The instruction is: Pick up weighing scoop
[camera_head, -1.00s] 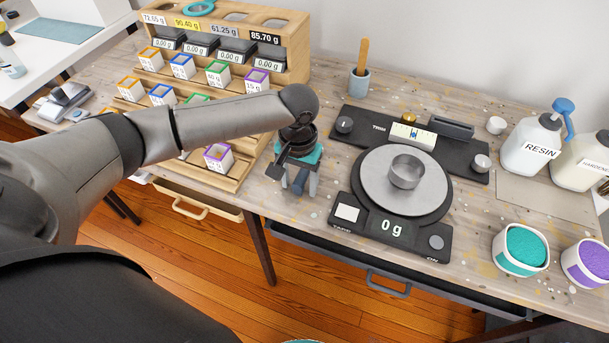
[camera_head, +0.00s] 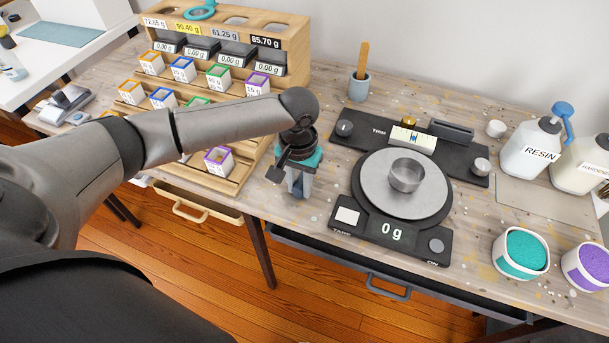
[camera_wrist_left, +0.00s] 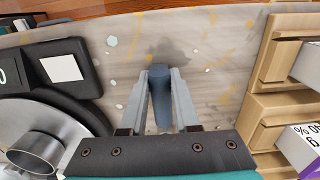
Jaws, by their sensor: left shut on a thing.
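My left gripper (camera_head: 297,192) points down over the bench, between the wooden rack and the scale. In the left wrist view its two grey fingers are shut on a smooth blue-grey rounded piece (camera_wrist_left: 161,95), which I take to be the weighing scoop's handle. The rest of the scoop is hidden, and I cannot tell whether it touches the bench. The black scale (camera_head: 393,232) reads 0 g and carries a round metal cup (camera_head: 406,175) on its plate. My right gripper is not in view.
The wooden rack (camera_head: 245,171) with several small labelled boxes stands close left of the gripper. A blue-grey pot (camera_head: 358,88) with a wooden stick stands behind. Resin bottle (camera_head: 530,145), teal tub (camera_head: 520,250) and purple tub (camera_head: 588,264) are at the right.

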